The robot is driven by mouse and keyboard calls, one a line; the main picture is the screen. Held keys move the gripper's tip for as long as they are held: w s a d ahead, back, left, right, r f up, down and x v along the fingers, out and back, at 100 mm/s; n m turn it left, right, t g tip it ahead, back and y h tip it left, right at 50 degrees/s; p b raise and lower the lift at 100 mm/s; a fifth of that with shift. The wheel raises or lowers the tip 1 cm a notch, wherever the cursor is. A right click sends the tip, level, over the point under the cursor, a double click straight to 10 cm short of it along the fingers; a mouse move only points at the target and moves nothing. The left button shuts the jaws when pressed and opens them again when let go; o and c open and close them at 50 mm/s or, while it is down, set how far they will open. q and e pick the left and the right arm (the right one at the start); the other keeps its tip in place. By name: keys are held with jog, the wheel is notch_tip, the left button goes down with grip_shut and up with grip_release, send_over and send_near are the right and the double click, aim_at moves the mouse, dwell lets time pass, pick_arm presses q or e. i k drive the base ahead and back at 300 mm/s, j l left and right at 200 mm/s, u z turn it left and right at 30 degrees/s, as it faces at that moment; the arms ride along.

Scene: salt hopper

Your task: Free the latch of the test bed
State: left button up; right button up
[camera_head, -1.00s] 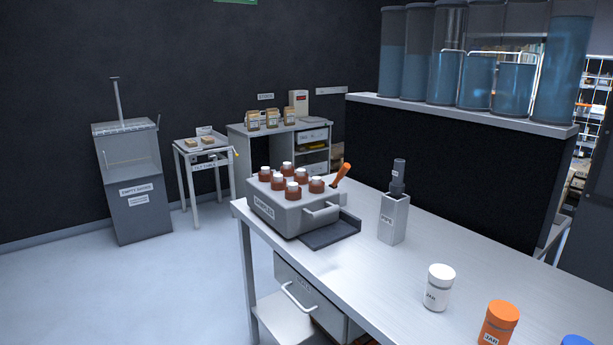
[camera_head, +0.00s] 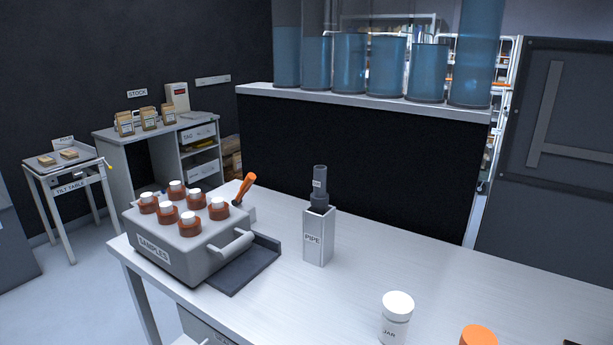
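No thing labelled as a test bed shows. A small stand labelled TILT TABLE (camera_head: 68,188) is at the far left, with two small tan blocks on its top. A small yellow piece (camera_head: 108,166) sticks out at its right edge; it is too small to tell whether it is a latch. Neither of my grippers is in view.
The bench (camera_head: 330,290) fills the foreground. It bears a grey SAMPLES box (camera_head: 170,250) with red-brown bottles, an orange handle (camera_head: 244,188), a PIPE holder (camera_head: 319,240), a white-lidded jar (camera_head: 396,318) and an orange lid (camera_head: 478,336). Blue-filled cylinders (camera_head: 387,67) stand behind. Floor shows at left.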

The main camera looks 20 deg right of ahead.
aim_at(248, 181)
jog(key=i+z, duration=0.45)
jog(key=u, duration=0.25)
jog(key=j+z, duration=0.7)
jog(key=z, duration=0.2)
jog(key=k+j+z, duration=0.1)
jog(key=j+z, duration=0.2)
jog(key=z, duration=0.15)
